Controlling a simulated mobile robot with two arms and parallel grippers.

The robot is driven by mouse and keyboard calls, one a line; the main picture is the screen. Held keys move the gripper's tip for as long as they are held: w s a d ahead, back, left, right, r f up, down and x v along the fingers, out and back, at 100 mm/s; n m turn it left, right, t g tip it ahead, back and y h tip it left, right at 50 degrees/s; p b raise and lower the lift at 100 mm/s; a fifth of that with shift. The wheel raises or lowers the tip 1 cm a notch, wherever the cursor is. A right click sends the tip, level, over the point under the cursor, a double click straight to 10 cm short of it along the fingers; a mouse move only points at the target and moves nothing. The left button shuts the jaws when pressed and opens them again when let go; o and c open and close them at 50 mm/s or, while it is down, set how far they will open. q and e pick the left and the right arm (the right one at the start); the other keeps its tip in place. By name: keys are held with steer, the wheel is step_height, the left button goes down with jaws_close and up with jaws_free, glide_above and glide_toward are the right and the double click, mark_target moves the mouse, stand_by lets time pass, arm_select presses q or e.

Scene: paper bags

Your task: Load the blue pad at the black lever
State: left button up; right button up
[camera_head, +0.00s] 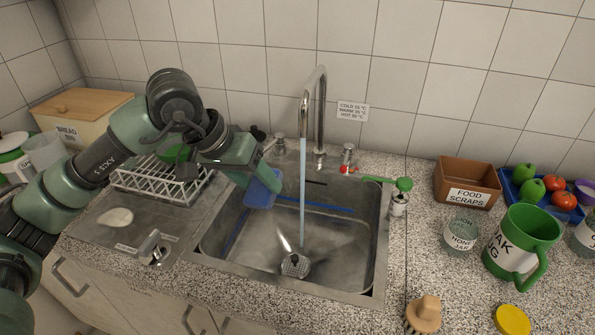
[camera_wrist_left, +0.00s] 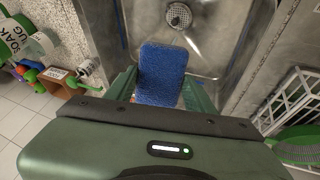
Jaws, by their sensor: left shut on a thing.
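My left gripper (camera_head: 250,180) is shut on the blue pad (camera_head: 263,188) and holds it over the left rear part of the sink. In the left wrist view the blue pad (camera_wrist_left: 162,72) sits between the two green fingers, its broad textured face toward the camera. A small metal fitting (camera_head: 155,249) with a dark part stands on the left drainboard beside a label plate. A dark knob-like shape (camera_head: 258,134) shows behind the gripper, partly hidden. I cannot tell for sure which is the black lever. My right gripper is not in view.
The tap (camera_head: 320,105) runs a blue-tinted stream into the steel sink (camera_head: 345,262), to the right of the pad. A white dish rack (camera_head: 160,188) stands left. Right are a brown food scraps box (camera_head: 467,183), a glass cup (camera_head: 461,233) and a green mug (camera_head: 520,245).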

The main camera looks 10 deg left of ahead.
arm_select(q)
steer(key=shift+s+a+r, duration=0.5)
steer(key=shift+s+r, duration=0.25)
steer(key=shift+s, duration=0.05)
steer(key=shift+s+a+r, duration=0.5)
steer(key=shift+s+r, duration=0.2)
steer(key=shift+s, duration=0.05)
